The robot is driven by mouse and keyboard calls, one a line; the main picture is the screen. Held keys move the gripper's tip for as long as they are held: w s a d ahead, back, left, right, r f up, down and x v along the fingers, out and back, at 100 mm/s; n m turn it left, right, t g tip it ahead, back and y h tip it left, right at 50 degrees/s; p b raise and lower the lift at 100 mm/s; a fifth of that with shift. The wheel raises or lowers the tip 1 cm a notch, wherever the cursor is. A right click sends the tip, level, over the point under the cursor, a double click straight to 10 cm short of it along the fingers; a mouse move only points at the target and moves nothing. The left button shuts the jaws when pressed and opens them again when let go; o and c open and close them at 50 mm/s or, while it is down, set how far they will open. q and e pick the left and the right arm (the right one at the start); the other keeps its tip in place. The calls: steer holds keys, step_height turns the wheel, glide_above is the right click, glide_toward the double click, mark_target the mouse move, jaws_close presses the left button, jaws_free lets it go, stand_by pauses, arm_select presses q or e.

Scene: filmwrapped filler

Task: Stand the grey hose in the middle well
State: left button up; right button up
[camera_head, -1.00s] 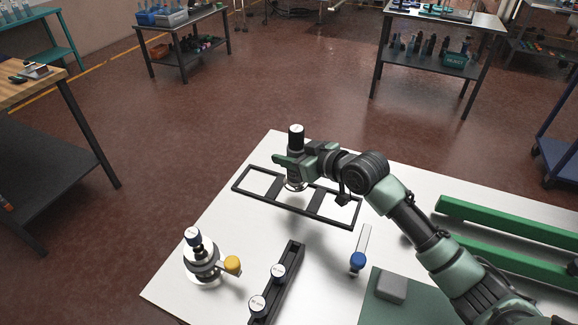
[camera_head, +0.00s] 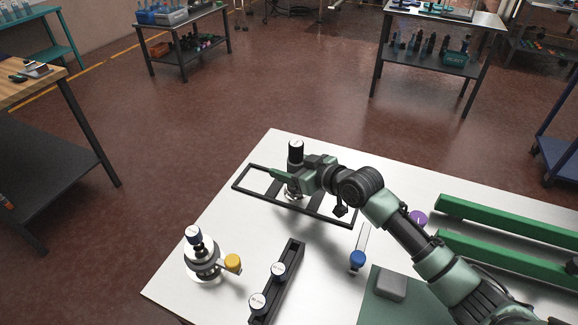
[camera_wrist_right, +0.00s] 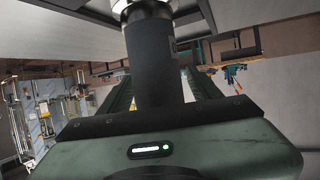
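The grey hose (camera_head: 296,156) is a dark grey upright cylinder with a white top. My right gripper (camera_head: 292,178) is shut around its side. The hose also fills the middle of the right wrist view (camera_wrist_right: 154,65). A flat black frame (camera_head: 249,193) with wells side by side lies on the white table. The hose's lower end is over or in the middle part of the frame. My gripper partly covers that spot, so I cannot tell whether the hose touches the bottom. My left gripper is not in view.
A blue-and-yellow-capped fixture (camera_head: 203,262) stands front left. A black holder (camera_head: 288,270) with white-topped pieces is nearer me. A blue-capped piece (camera_head: 358,259), a grey block (camera_head: 390,285), a purple-capped thing (camera_head: 418,218) and green rails (camera_head: 500,220) lie to the right.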

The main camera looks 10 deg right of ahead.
steer(key=shift+r, duration=0.1)
steer(key=b+v, duration=0.1)
steer(key=v, duration=1.1)
